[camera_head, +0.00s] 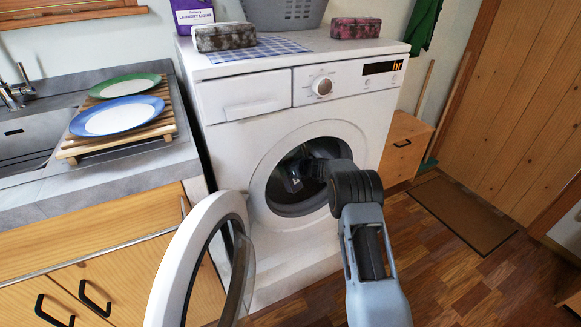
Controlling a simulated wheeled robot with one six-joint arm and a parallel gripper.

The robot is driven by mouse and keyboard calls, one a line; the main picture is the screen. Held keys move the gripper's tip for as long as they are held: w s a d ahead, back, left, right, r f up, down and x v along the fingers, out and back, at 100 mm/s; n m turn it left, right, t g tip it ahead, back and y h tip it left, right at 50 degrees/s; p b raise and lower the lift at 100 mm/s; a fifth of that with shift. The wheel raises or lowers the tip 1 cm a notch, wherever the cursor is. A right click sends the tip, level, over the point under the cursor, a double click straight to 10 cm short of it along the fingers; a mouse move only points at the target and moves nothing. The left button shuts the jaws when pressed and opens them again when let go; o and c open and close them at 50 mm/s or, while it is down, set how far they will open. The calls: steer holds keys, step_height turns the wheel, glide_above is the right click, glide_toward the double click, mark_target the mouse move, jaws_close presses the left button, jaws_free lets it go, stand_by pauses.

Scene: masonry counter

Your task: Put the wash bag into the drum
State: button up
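The drum (312,202) is the dark round cavity in the front of the white washing machine (245,180), and its door (178,277) hangs open to the left. My arm reaches into the drum opening from the lower right. My gripper (291,180) is inside the opening, dark against the drum, and I cannot tell whether it is open or shut. No wash bag can be made out in the drum; the arm and shadow hide part of it. On the machine top are two patterned pouch-like blocks, one grey-brown (225,37) and one reddish (356,28). I cannot tell whether either is the wash bag.
A checked cloth (262,50), a grey basket (285,12) and a purple laundry liquid pack (192,13) are on the machine. Left is a counter with a sink and two plates (117,116) on a wooden rack (150,131). The floor at right is mostly clear, with a brown mat (462,215).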

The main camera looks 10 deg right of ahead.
steer(key=o, duration=0.3)
steer(key=shift+o, duration=0.2)
steer(key=p+v, duration=0.2)
steer(key=v, duration=1)
steer(key=shift+f, duration=0.1)
stand_by(0.4)
